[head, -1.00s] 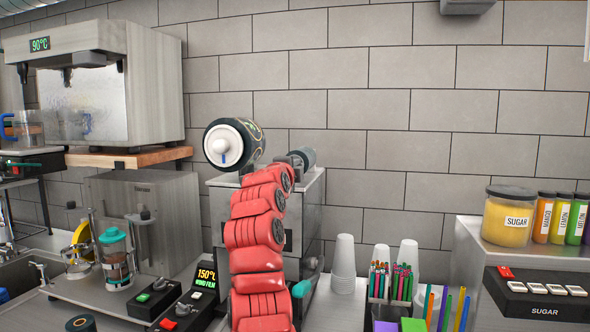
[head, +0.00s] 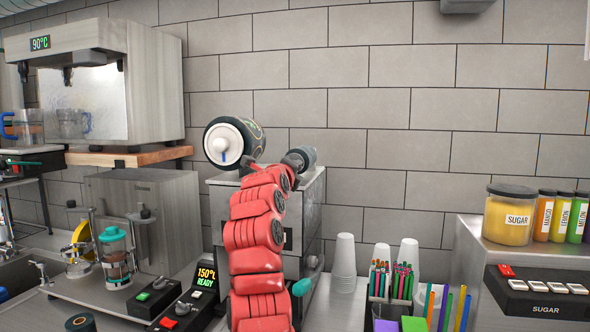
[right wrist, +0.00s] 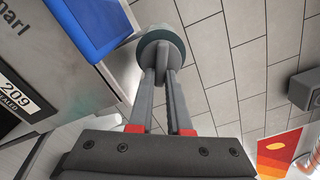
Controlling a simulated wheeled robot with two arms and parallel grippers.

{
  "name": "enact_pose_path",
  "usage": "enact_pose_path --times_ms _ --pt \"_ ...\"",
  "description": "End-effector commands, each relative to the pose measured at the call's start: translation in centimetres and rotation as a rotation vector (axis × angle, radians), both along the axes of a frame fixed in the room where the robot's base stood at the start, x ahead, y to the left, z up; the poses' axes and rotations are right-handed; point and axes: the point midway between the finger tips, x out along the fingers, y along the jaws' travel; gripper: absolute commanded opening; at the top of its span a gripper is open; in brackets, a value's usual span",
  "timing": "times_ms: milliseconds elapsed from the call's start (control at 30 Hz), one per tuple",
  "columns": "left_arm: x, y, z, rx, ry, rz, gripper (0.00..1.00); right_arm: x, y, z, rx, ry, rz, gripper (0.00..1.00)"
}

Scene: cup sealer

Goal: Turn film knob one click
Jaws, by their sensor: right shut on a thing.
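The cup sealer (head: 310,215) is a grey metal box standing against the tiled wall, partly hidden by my red right arm. A dark film roll with a white end cap (head: 222,146) sits on its top left. In the head view the fingertips are hard to make out beside the roller. The sealer's display (head: 206,275) reads 150°C READY. My left gripper is not in view.
Stacked white cups (head: 344,258) and straw holders (head: 391,283) stand right of the sealer. A sugar jar (head: 508,218) is on the right-hand unit. A switch box (head: 152,298) and a teal-topped jar (head: 115,262) stand to the left. The wall above the sealer is clear.

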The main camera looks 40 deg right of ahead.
Motion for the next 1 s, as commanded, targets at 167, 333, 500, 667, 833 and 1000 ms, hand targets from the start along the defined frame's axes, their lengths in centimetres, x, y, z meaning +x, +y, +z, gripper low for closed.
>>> enact_pose_path --times_ms 167,333,500,667,833,1000 --pt "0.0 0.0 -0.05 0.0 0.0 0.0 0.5 0.06 -0.04 -0.35 0.006 0.003 -0.002 0.0" --pt "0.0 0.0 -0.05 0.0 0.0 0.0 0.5 0.05 -0.05 -0.36 0.006 0.004 -0.001 0.0" --pt "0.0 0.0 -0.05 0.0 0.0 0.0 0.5 0.05 -0.04 -0.33 0.005 0.003 -0.001 0.38" --pt "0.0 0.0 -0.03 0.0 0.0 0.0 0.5 0.03 -0.03 -0.21 0.004 0.001 -0.001 0.46" --pt "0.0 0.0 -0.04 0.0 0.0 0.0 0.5 0.02 0.0 -0.15 0.003 0.0 -0.001 0.46" --pt "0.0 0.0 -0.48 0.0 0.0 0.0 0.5 -0.49 0.66 -0.21 0.001 -0.002 0.0 0.46"
